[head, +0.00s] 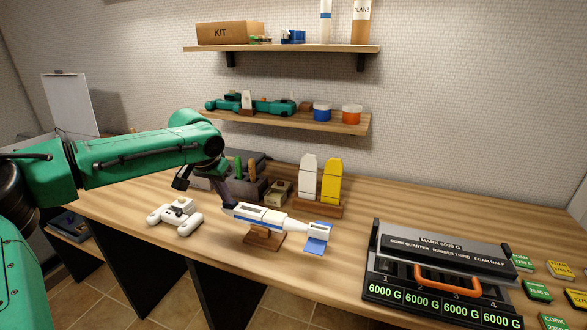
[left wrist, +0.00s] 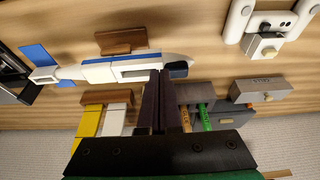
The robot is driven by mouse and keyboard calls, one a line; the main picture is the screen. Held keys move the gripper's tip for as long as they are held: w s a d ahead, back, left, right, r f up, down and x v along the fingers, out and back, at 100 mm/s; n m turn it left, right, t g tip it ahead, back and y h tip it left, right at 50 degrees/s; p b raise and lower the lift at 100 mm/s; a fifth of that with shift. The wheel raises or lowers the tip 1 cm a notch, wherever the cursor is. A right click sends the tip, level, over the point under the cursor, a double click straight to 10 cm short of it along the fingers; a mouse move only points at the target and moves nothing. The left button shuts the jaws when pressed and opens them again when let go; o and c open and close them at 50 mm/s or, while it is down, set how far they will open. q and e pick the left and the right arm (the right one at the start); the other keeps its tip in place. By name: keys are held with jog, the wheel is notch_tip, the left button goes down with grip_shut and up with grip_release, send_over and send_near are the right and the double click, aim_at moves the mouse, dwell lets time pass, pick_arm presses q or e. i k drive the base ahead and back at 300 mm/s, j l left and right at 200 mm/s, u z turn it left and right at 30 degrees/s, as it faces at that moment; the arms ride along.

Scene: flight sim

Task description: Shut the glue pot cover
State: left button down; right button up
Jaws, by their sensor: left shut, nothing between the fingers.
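I cannot make out a glue pot or its cover for certain in either view. A blue pot (head: 322,112) and an orange pot (head: 352,115) stand on the lower wall shelf; I cannot tell whether either is a glue pot. My left gripper (head: 226,201) is shut and empty, above the bench by the nose of a white and blue model plane (head: 262,217). In the left wrist view its dark fingers (left wrist: 161,74) are together and overlap part of the plane (left wrist: 110,70). Whether they touch it I cannot tell. My right gripper is not in view.
The plane sits on a wooden stand (head: 264,241). A black machine (head: 440,270) stands right.

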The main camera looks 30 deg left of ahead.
aim_at(281, 185)
jog(key=i, duration=1)
